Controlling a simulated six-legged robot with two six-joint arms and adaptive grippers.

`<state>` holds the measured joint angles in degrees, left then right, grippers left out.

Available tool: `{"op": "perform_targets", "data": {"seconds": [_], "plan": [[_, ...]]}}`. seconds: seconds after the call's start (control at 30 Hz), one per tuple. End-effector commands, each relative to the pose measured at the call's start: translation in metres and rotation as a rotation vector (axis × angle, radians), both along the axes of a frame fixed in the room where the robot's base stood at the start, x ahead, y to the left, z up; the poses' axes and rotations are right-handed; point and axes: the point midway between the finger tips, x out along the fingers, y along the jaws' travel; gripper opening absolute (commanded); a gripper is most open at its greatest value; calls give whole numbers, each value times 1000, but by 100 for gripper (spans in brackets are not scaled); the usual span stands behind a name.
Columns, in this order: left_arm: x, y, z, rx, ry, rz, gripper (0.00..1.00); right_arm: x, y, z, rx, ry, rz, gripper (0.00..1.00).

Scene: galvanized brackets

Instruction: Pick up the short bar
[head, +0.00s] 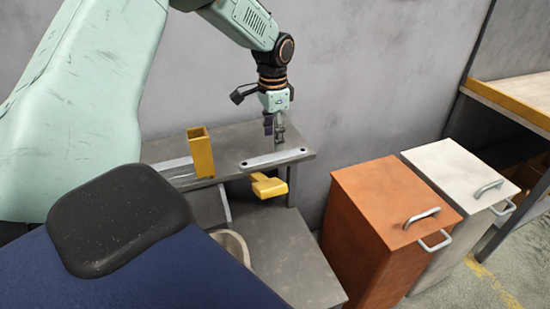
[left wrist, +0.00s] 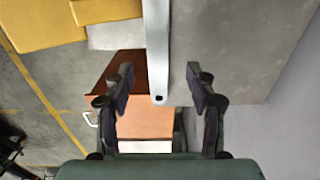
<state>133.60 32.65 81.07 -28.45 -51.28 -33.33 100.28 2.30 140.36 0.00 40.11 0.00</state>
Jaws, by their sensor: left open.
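The short bar (head: 273,159) is a flat light-grey strip with a hole at each end. It lies along the front part of the grey bench top (head: 230,137). My left gripper (head: 276,136) hangs pointing down just behind the bar, toward its right half in the head view. In the left wrist view, the bar (left wrist: 156,45) runs down from the top edge, and its holed end appears between the two open, empty fingers (left wrist: 163,90). I cannot tell how high the fingertips are above it. My right gripper is in neither view.
A yellow upright piece (head: 202,152) stands left of the bar, by another grey strip (head: 174,168). A yellow block (head: 268,186) sits below the bench's front edge. Orange (head: 375,225) and white (head: 455,190) cabinets stand to the right. A grey wall is behind.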

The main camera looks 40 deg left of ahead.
Motion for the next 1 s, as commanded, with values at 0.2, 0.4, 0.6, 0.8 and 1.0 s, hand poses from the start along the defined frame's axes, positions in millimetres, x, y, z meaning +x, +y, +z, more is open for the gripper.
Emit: {"op": "perform_targets", "data": {"seconds": [0.2, 0.4, 0.6, 0.8, 1.0], "plan": [[-1, -4, -21, 0, 2, -1, 57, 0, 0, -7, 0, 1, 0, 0], [0, -6, -51, 1, 3, 0, 57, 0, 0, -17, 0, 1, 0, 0], [1, -5, -55, 1, 0, 0, 57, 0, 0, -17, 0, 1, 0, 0], [2, -4, -55, 1, 0, 0, 46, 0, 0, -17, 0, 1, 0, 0], [2, -4, -55, 0, 1, 0, 29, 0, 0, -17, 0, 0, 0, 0]]}}
